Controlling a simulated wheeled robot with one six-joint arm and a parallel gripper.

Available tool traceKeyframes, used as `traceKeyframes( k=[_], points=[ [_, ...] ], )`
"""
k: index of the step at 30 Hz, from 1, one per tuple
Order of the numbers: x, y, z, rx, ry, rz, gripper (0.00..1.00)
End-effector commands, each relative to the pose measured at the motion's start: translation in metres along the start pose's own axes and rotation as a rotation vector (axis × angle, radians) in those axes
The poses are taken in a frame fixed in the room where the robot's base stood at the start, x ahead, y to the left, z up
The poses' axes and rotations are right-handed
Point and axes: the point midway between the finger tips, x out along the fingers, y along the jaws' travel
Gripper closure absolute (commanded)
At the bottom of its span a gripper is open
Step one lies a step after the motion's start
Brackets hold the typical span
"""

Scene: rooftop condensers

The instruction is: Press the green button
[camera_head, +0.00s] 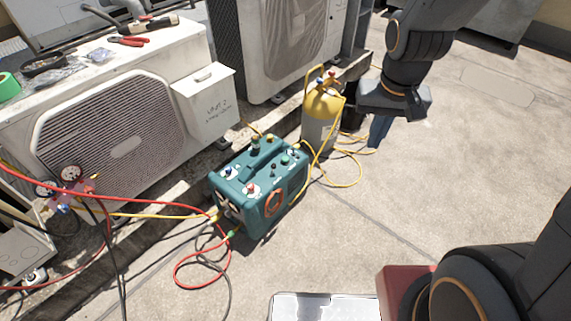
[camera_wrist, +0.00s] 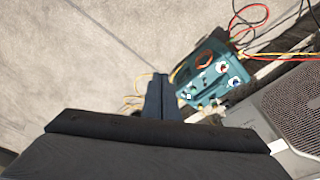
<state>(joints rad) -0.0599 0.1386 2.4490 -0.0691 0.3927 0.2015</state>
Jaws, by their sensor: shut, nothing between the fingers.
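A teal recovery machine (camera_head: 292,184) stands on the concrete in the middle of the head view, with several knobs and gauges on top. A small green round control (camera_head: 285,160) shows on its top at the right; I cannot tell for sure that it is the green button. In the wrist view the machine (camera_wrist: 190,73) lies right of my fingers, its controls too small to tell apart. My gripper (camera_head: 377,134) points down, shut and empty, to the right of the machine and apart from it. Its closed fingers also show in the wrist view (camera_wrist: 160,85).
A yellow-topped grey cylinder (camera_head: 318,128) stands between the machine and my gripper. Yellow hoses (camera_head: 345,183) and a red hose (camera_head: 185,283) lie around the machine. A condenser (camera_head: 120,140) is at the left, with red-handled pliers (camera_head: 128,41) on top. Concrete at the right is clear.

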Motion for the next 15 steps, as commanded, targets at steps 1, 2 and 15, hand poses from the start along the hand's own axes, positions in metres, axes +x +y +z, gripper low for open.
traceKeyframes(
  k=[1, 2, 15],
  points=[
    [0.031, -0.008, -0.017, 0.009, 0.026, -0.004, 1.0],
    [0.042, -0.012, -0.028, 0.016, 0.046, -0.007, 1.0],
    [0.207, -0.098, -0.16, 0.127, 0.296, -0.141, 1.0]
  ],
)
